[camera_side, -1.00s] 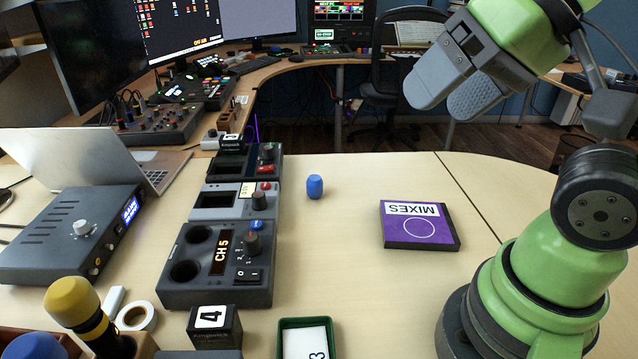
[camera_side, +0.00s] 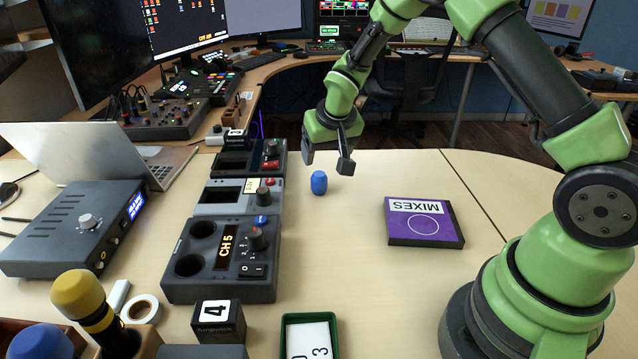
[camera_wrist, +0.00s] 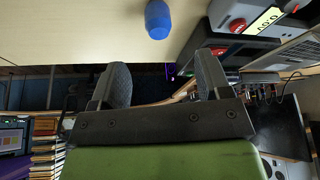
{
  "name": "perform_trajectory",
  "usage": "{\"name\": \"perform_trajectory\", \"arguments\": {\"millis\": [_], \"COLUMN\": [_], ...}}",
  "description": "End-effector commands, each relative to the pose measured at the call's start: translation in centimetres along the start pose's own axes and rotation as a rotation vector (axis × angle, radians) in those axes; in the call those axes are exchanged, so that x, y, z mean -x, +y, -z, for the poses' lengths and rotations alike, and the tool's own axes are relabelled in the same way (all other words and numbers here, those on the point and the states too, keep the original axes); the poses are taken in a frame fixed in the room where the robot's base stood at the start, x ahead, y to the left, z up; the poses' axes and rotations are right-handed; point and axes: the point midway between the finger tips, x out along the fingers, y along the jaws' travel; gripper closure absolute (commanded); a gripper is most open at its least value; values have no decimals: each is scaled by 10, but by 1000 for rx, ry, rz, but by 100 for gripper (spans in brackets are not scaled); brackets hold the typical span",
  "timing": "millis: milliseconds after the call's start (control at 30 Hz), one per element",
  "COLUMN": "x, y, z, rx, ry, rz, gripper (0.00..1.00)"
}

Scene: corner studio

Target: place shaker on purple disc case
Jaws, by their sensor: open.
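The shaker looks to be the small blue barrel-shaped piece (camera_side: 319,183) standing upright on the table; it also shows at the top of the wrist view (camera_wrist: 158,20). The purple disc case (camera_side: 423,222), labelled MIXES with a white circle, lies flat to its right, and its top is bare. My gripper (camera_side: 328,164) is open and empty. In the side view it hangs above and behind the shaker, apart from it. In the wrist view the two dark fingers (camera_wrist: 166,84) are spread, with the shaker beyond their tips. The disc case is not in the wrist view.
A row of grey control units, the nearest marked CH 5 (camera_side: 225,262), stands left of the shaker. A green-rimmed tray (camera_side: 286,338) with cards is at the front. The table between shaker and disc case is clear. A laptop (camera_side: 90,152) stands at left.

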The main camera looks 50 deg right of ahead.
Motion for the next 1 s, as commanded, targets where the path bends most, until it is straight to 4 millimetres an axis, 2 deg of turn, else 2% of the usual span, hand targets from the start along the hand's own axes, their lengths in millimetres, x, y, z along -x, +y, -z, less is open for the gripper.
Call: {"name": "perform_trajectory", "arguments": {"millis": [33, 400, 600, 833, 1000], "x": [-9, -56, -69, -101, -114], "y": [1, 1, 2, 3, 3], "z": [-2, -4, -2, 1, 1], "rx": [3, 5, 4, 5, 5], "ry": [-6, -11, -9, -10, -9], "rz": [-2, -4, -3, -3, -1], "gripper": [29, 29, 29, 29, 29]}}
